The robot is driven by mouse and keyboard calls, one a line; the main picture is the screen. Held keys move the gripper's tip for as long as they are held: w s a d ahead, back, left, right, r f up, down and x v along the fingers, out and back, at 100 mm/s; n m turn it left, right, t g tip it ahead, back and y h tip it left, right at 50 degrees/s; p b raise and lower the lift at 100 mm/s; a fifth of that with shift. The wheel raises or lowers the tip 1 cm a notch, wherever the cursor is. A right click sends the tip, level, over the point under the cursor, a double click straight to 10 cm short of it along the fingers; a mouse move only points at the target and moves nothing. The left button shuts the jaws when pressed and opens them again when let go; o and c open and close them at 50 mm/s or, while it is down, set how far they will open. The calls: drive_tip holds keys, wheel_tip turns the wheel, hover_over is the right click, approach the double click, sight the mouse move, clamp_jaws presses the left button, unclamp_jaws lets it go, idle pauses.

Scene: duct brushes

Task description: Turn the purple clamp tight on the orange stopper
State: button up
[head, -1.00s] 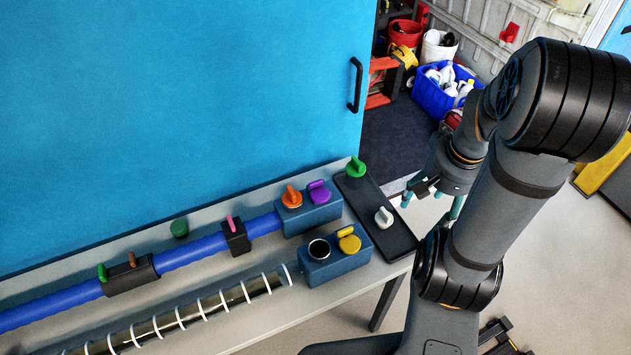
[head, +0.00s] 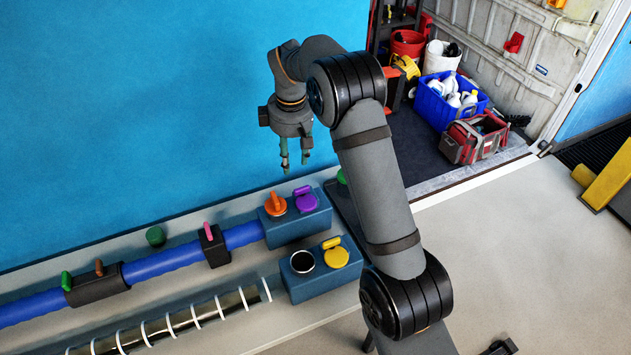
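The orange stopper (head: 275,205) sits on top of the rear blue block (head: 298,228), at the end of the blue duct. The purple clamp (head: 307,202) is on the same block, just right of the stopper. Both have a raised grip. From this angle I cannot tell how tight the clamp is. My gripper (head: 295,165) points down above and behind the block, with its teal fingers apart and nothing between them. It looks closest in the picture to the purple clamp, with a clear gap.
A front blue block (head: 318,279) carries a yellow knob (head: 335,254) and a dark open port (head: 302,262). The blue duct (head: 165,262) runs left through dark clamps. A green knob (head: 341,177) is partly hidden by my arm. A clear ringed tube (head: 190,315) lies in front.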

sight(302, 192)
drive_tip(key=f+n, duration=0.2)
drive_tip(key=n, duration=0.1)
drive_tip(key=s+d+f+n+g+p, duration=0.1)
drive_tip(key=f+n, duration=0.2)
drive_tip(key=s+d+f+n, duration=0.1)
drive_tip(key=f+n, duration=0.1)
drive_tip(key=n, duration=0.1)
drive_tip(key=shift+f, duration=0.35)
drive_tip(key=shift+c, duration=1)
clamp_jaws()
